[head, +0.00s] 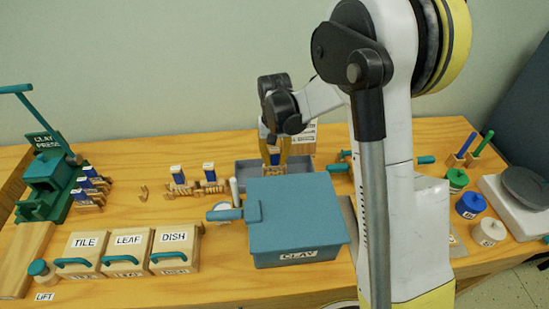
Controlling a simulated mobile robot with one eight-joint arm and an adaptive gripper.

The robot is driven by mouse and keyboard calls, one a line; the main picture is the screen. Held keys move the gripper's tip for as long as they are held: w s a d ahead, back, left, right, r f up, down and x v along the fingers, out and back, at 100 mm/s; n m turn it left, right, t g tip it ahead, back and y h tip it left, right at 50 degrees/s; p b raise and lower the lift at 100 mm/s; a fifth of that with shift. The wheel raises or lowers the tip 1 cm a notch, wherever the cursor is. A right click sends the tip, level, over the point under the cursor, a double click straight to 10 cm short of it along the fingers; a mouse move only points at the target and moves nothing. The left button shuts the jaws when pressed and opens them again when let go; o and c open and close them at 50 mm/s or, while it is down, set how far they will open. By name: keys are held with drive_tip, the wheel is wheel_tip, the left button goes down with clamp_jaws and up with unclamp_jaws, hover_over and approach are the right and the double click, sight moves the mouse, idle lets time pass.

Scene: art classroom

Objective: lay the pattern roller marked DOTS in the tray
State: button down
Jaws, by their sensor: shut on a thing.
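My gripper (273,148) points down over the grey tray (244,173), at the back middle of the table. Its yellow fingers are shut on a pattern roller (273,160) with a blue-and-white end and tan parts. I cannot read the marking on this roller, and its lower part is hard to make out. It is at or just above the tray; I cannot tell whether it touches the tray floor. The blue-grey CLAY box in front hides the tray's near side.
The CLAY box (297,215) stands close in front of the tray. Two similar rollers (180,179) (211,178) stand left of the tray. Several more rollers (90,186) stand by the green clay press (48,172). TILE, LEAF and DISH boxes (128,250) line the front.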

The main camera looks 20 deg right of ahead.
drive_tip(key=c, duration=0.8)
unclamp_jaws()
drive_tip(key=shift+c, duration=0.2)
drive_tip(key=shift+r, duration=0.1)
wheel_tip(320, 180, up, 10)
drive_tip(key=p, duration=0.7)
